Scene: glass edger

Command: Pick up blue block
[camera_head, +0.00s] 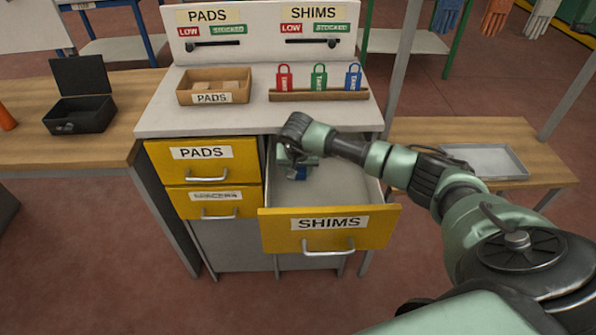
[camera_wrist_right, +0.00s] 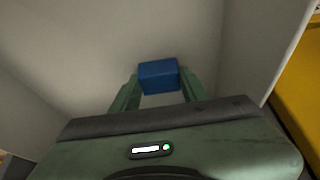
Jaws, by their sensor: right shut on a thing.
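The blue block (camera_head: 301,173) is inside the open SHIMS drawer (camera_head: 344,187), toward its back left. My right gripper (camera_head: 297,167) reaches down into the drawer from above, and its jaws are around the block. In the right wrist view, the blue block (camera_wrist_right: 159,75) sits between the two green fingertips (camera_wrist_right: 158,88), which are shut on it. In the head view, the wrist hides part of the block. I cannot tell whether the block touches the drawer floor. My left gripper is not in view.
The SHIMS drawer's yellow front (camera_head: 381,226) sticks out toward me. The PADS drawer (camera_head: 170,163) at left is closed. On the cabinet top stand a PADS box (camera_head: 185,98) and a rack (camera_head: 290,95) of red, green and blue tags. A grey tray (camera_head: 485,161) lies on the right table.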

